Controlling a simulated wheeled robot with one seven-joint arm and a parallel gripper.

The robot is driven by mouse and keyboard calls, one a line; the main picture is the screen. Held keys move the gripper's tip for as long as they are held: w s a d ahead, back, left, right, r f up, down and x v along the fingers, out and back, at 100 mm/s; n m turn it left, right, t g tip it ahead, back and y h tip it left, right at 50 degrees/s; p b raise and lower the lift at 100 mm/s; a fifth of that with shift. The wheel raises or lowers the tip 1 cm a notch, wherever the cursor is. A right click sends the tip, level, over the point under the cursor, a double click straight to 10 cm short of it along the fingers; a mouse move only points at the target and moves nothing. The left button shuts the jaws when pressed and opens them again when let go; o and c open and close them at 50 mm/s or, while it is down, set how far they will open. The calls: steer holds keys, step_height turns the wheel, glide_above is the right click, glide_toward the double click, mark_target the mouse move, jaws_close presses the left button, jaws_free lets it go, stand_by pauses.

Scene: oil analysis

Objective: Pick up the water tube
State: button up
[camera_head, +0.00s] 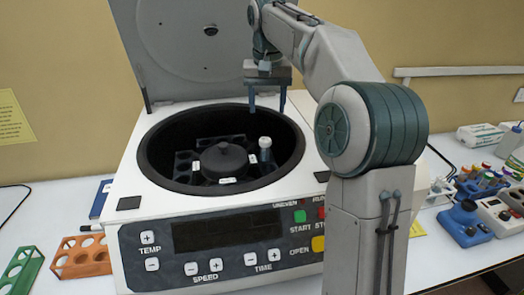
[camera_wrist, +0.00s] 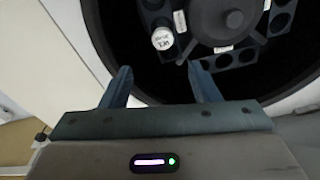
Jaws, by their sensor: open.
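The water tube (camera_head: 265,150) stands in a rotor slot of the open centrifuge (camera_head: 130,215), to the right of the central knob. It has a white cap and a dark blue body, mostly hidden in its slot. In the wrist view its capped top (camera_wrist: 162,39) shows with small writing that I cannot fully read. My gripper (camera_head: 268,105) is above the centrifuge bowl, higher than the tube and apart from it. In the wrist view my gripper (camera_wrist: 159,85) has its two fingers spread with nothing between them, and the cap lies beyond the fingertips.
The rotor (camera_head: 222,162) has several dark, empty-looking slots and a raised central knob. The bowl wall surrounds it, and the raised lid (camera_head: 185,45) stands behind. Orange (camera_head: 82,256) and green (camera_head: 20,270) racks stand left. A rack of coloured tubes (camera_head: 480,182) stands right.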

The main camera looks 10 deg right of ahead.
mark_target(265, 140)
steer(key=f, duration=0.7)
steer(key=shift+w+a, duration=0.25)
steer(key=shift+a, duration=0.1)
steer(key=shift+w+d+f+p, duration=0.15)
steer(key=shift+f+p, duration=0.15)
steer(key=shift+f, duration=1.2)
steer(key=shift+w+d+f+p, duration=0.1)
steer(key=shift+f+p, duration=0.2)
steer(key=shift+f, duration=1.2)
steer(key=c, duration=1.1)
